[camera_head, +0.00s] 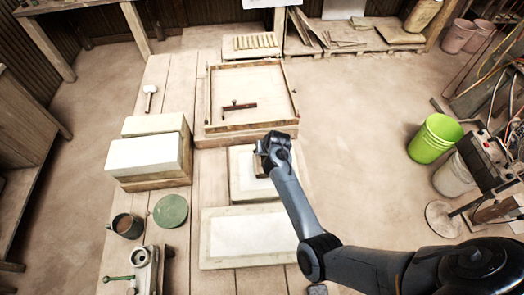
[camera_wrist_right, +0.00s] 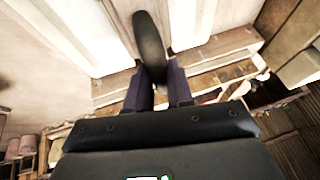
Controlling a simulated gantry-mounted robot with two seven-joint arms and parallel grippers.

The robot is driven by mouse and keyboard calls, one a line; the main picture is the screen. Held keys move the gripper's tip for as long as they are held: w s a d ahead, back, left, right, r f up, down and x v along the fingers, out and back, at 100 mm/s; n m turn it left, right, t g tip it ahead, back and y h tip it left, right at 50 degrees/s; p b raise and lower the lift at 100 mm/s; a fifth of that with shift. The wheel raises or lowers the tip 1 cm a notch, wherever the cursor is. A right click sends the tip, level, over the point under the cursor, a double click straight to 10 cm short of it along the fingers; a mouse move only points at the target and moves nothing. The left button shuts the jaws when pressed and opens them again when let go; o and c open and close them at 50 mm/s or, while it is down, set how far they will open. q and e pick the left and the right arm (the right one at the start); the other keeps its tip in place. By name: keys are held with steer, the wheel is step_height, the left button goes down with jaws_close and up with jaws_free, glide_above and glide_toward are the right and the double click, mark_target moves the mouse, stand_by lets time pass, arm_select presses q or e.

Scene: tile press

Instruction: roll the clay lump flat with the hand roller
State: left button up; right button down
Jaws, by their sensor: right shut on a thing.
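My right gripper (camera_head: 262,148) is over the pale board (camera_head: 240,183) in the middle of the bench, just in front of the wooden frame. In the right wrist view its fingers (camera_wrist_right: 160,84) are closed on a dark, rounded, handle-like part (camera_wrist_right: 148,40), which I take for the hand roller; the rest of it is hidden. A small brown patch (camera_head: 259,172) shows just below the gripper in the head view; I cannot tell whether it is clay or part of the roller. No clay lump can be made out clearly. My left gripper is not in view.
The wooden frame (camera_head: 207,105) holds a dark red tool (camera_head: 238,106). White blocks (camera_head: 143,155), a mallet (camera_head: 150,90), a green disc (camera_head: 171,211) and a dark mug (camera_head: 127,226) are at the left. A larger pale slab (camera_head: 245,235) lies in front.

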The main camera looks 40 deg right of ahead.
steer(key=shift+s+d+p, duration=0.35)
steer(key=shift+s+d, duration=0.15)
steer(key=shift+d, duration=0.2)
steer(key=shift+s+d, duration=0.2)
steer(key=shift+w+a+f, duration=0.1)
steer(key=shift+w+a, duration=0.05)
steer(key=shift+w, duration=0.1)
steer(key=shift+w+a+f, duration=0.2)
steer(key=shift+a+f, duration=0.1)
steer(key=shift+a, duration=0.1)
steer(key=shift+a+f, duration=0.1)
steer(key=shift+f, duration=0.15)
